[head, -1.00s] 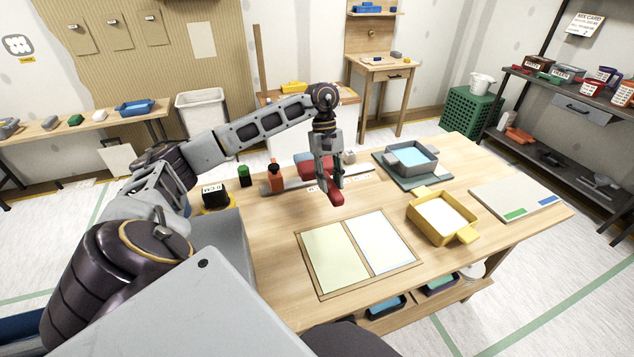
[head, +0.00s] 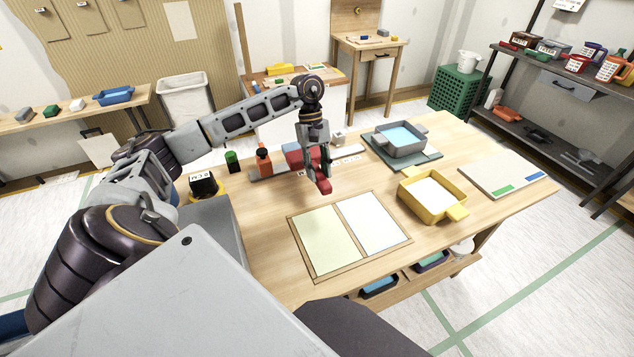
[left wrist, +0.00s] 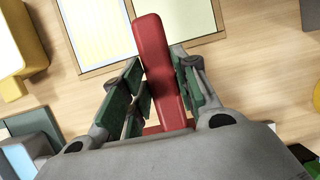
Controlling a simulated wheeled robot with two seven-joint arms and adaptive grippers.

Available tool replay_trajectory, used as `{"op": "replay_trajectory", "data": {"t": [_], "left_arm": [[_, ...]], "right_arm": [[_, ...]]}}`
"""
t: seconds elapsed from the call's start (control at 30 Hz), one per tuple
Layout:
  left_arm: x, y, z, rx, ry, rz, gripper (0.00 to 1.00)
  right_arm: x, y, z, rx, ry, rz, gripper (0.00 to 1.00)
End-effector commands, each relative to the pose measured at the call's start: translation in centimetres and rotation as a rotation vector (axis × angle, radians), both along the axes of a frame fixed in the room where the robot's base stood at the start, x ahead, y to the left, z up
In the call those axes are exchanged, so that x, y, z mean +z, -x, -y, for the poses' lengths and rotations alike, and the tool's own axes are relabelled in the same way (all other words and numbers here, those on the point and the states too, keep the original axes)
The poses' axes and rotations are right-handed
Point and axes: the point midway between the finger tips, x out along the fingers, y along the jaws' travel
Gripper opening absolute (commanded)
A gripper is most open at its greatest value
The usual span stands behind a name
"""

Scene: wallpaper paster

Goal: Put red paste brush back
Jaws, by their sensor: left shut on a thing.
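My left gripper (head: 318,172) is shut on the red paste brush (head: 323,187) above the wooden table, behind the paste board. In the left wrist view the red brush (left wrist: 160,62) sits between the two fingers, its long bar pointing up in the picture. Behind the gripper lies a long grey strip (head: 344,154) with small labels, partly hidden by it. My right gripper is not in view.
A framed board (head: 349,235) with a pale green and a white sheet lies in front. A yellow tray (head: 456,211) and a grey tray (head: 420,150) stand to the right. An orange bottle (head: 264,161) and a green bottle (head: 232,161) stand left of the gripper.

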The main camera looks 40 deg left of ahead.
Motion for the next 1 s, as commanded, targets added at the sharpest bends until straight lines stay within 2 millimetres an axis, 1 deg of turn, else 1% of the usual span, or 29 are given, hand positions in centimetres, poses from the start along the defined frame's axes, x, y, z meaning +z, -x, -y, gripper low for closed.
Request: {"op": "replay_trajectory", "data": {"t": [0.03, 0.1, 0.2, 0.37, 0.67, 1.0], "left_arm": [[-0.8, 0.0, 0.0, 0.001, 0.000, -0.002, 0.00], [-1.6, 0.0, 0.0, 0.002, 0.000, -0.001, 0.00], [-2.4, 0.0, 0.0, 0.001, -0.001, 0.001, 0.00], [-2.8, 0.0, 0.0, 0.001, 0.000, 0.002, 0.00], [-3.0, 0.0, 0.0, 0.001, 0.000, 0.001, 0.00], [-6.2, 0.0, 0.0, 0.001, 0.001, -0.001, 0.00]], "right_arm": [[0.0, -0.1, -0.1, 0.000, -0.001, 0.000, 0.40], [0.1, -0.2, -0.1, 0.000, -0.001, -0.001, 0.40], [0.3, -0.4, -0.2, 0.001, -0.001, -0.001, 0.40], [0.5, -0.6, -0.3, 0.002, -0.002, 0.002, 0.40], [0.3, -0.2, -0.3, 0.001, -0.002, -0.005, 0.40], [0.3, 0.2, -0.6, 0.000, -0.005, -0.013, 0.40]]}}
